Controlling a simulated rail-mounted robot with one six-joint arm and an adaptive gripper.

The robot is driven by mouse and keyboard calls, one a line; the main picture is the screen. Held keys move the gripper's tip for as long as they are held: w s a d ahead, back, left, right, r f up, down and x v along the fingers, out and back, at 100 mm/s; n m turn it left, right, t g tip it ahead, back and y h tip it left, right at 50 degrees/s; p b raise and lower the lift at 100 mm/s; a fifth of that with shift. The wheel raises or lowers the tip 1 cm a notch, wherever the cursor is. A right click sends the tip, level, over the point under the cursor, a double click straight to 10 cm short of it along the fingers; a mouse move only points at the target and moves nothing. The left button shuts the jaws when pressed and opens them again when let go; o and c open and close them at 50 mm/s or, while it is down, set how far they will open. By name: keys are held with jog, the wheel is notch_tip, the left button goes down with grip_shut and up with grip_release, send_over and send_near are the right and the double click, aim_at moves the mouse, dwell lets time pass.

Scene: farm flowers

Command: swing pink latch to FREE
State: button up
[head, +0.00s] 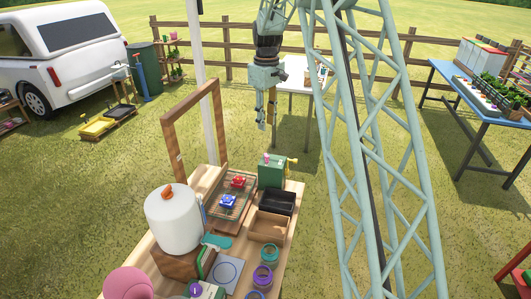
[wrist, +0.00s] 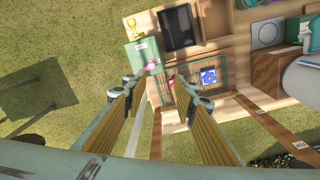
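The pink latch (head: 266,157) is a small pink piece on top of a green box (head: 272,174) at the table's back right corner. In the wrist view the pink latch (wrist: 152,65) lies near the edge of the green box (wrist: 138,52). Its setting and any FREE label are too small to read. My gripper (head: 268,122) hangs above and behind the box, apart from it. In the wrist view my gripper (wrist: 157,79) is open, with its two fingers apart and nothing between them. The latch shows between and beyond the fingertips.
A yellow piece (head: 291,163) sticks out from the green box. A wire tray (head: 222,203) with red and blue pieces stands to its left, a black bin (head: 277,202) in front. A wooden frame (head: 166,135) rises at the table's back left. Air around the gripper is clear.

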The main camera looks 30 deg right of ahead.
send_over(267, 156)
jog(key=shift+n, duration=0.3)
jog(key=shift+w+d+f+p, duration=0.1)
jog(key=shift+f+p, duration=0.25)
jog(key=shift+f, duration=1.75)
jog(key=shift+f, duration=0.1)
jog(key=shift+f+p, duration=0.4)
jog(key=shift+f, duration=6.4)
jog(key=c, duration=0.8)
jog(key=shift+c, duration=0.2)
jog(key=shift+w+a+m+b, duration=0.2)
jog(key=shift+a+m+b, duration=0.2)
jog(key=shift+m, duration=0.45)
jog(key=shift+w+a+m+b, duration=0.2)
jog(key=shift+a+m+b, duration=0.15)
jog(key=shift+m, duration=0.45)
jog(key=shift+w+a+m+b, duration=0.2)
jog(key=shift+a+m+b, duration=0.15)
jog(key=shift+m, duration=0.5)
